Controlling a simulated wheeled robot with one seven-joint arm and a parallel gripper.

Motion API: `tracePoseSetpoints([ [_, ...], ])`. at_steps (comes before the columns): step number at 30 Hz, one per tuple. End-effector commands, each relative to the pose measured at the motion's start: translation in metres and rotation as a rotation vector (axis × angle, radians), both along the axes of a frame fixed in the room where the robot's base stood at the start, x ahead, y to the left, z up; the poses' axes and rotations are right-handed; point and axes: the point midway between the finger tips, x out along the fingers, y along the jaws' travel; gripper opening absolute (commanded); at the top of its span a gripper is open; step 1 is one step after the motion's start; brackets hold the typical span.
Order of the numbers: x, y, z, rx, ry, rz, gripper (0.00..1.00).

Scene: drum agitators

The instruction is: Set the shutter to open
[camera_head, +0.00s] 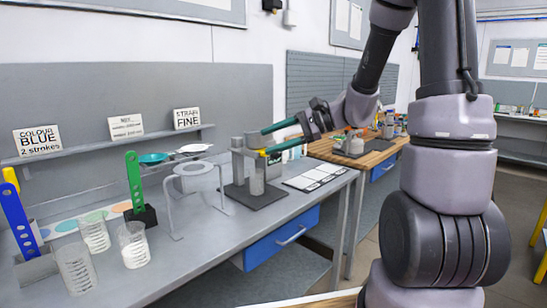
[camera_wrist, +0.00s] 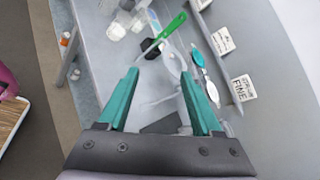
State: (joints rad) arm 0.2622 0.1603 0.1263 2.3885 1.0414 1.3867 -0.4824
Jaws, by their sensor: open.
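My gripper (camera_head: 265,141) is open and empty, with its two teal fingers pointing left at the top of a grey post stand (camera_head: 238,166). The stand has a dark base plate (camera_head: 262,198) and a clear cup (camera_head: 256,182) on it. A small yellow piece (camera_head: 262,152) shows at the stand's top, close by the lower finger; I cannot tell whether they touch. No part is clearly recognisable as the shutter, and its setting cannot be told. In the wrist view the spread fingers of my gripper (camera_wrist: 159,71) have a dark plate between them, partly hidden.
A ring stand (camera_head: 193,178) stands left of the post stand. Further left are clear beakers (camera_head: 95,234), a green upright strip (camera_head: 134,182) and a blue one (camera_head: 19,222). Signs (camera_head: 186,118) stand on the shelf behind. A white card (camera_head: 315,177) lies to the right.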

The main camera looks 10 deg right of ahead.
Motion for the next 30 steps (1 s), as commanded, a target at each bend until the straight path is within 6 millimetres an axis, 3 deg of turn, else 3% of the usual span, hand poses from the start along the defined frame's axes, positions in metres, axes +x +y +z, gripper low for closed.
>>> tracePoseSetpoints([
  [5, 0.058, -0.019, -0.028, 0.232, 0.088, -0.201, 0.66],
  [9, 0.102, -0.047, -0.058, 0.39, 0.133, -0.39, 0.66],
  [13, 0.133, -0.077, -0.089, 0.497, 0.159, -0.56, 0.66],
  [18, 0.153, -0.106, -0.119, 0.569, 0.174, -0.709, 0.66],
  [23, 0.16, -0.112, -0.128, 0.587, 0.176, -0.752, 0.66],
  [30, 0.189, -0.091, -0.128, 0.586, 0.174, -0.75, 0.66],
])
